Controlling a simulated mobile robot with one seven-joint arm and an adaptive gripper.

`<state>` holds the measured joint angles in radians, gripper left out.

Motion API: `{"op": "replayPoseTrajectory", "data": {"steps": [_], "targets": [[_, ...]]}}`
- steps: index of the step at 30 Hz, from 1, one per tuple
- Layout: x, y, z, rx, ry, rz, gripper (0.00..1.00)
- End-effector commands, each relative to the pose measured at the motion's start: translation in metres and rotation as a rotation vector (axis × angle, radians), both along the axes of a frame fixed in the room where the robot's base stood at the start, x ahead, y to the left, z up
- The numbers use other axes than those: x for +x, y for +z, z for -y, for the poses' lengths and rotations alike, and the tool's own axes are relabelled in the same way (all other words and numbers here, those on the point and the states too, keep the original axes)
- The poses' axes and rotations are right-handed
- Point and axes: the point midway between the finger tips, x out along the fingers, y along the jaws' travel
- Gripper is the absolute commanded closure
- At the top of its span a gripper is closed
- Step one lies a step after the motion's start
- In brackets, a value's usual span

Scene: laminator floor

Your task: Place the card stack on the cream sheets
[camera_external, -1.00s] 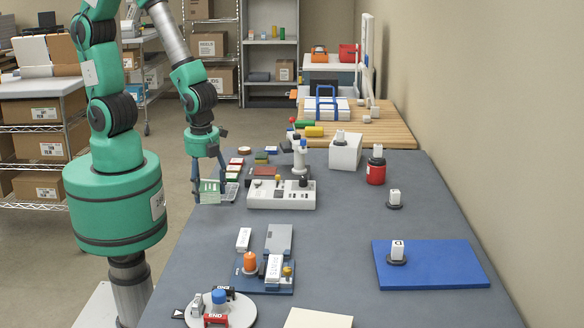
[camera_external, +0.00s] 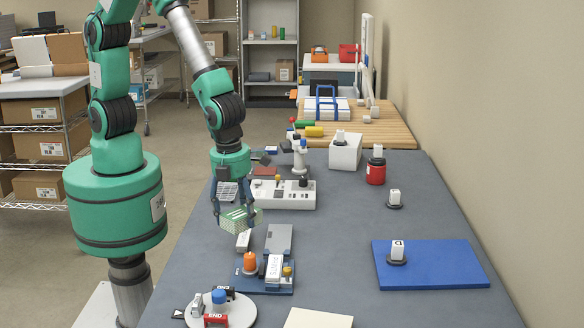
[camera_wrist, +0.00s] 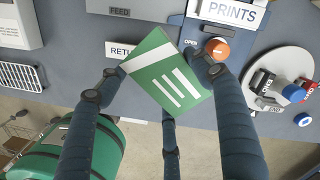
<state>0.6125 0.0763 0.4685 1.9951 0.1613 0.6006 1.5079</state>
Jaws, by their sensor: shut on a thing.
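The card stack (camera_external: 240,219) is green with white stripes. My gripper (camera_external: 236,213) is shut on it, holding it tilted over the left edge region of the grey table. In the wrist view the green card stack (camera_wrist: 172,80) sits between the dark blue fingers of my gripper (camera_wrist: 150,82). The cream sheets (camera_external: 318,319) lie at the bottom edge of the external view, cut off by the frame, well to the front and right of the stack. They do not show in the wrist view.
A blue-based device (camera_external: 264,287) with an orange knob (camera_external: 249,262) stands between my gripper and the cream sheets. A round turntable (camera_external: 240,312) is left of the sheets. A grey control box (camera_external: 295,198) is behind. A blue mat (camera_external: 440,268) lies right; the table middle is clear.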

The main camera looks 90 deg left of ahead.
Motion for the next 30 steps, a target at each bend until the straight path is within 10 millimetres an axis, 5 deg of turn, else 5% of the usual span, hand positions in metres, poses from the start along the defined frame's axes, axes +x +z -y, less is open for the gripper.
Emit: {"op": "replayPoseTrajectory", "data": {"steps": [12, 18, 30], "targets": [[0.047, -0.012, 0.126, 0.002, -0.567, 0.014, 0.65], [0.058, -0.017, 0.172, 0.007, -0.771, 0.022, 0.65], [0.062, -0.019, 0.198, 0.012, -0.891, 0.029, 0.65]]}}
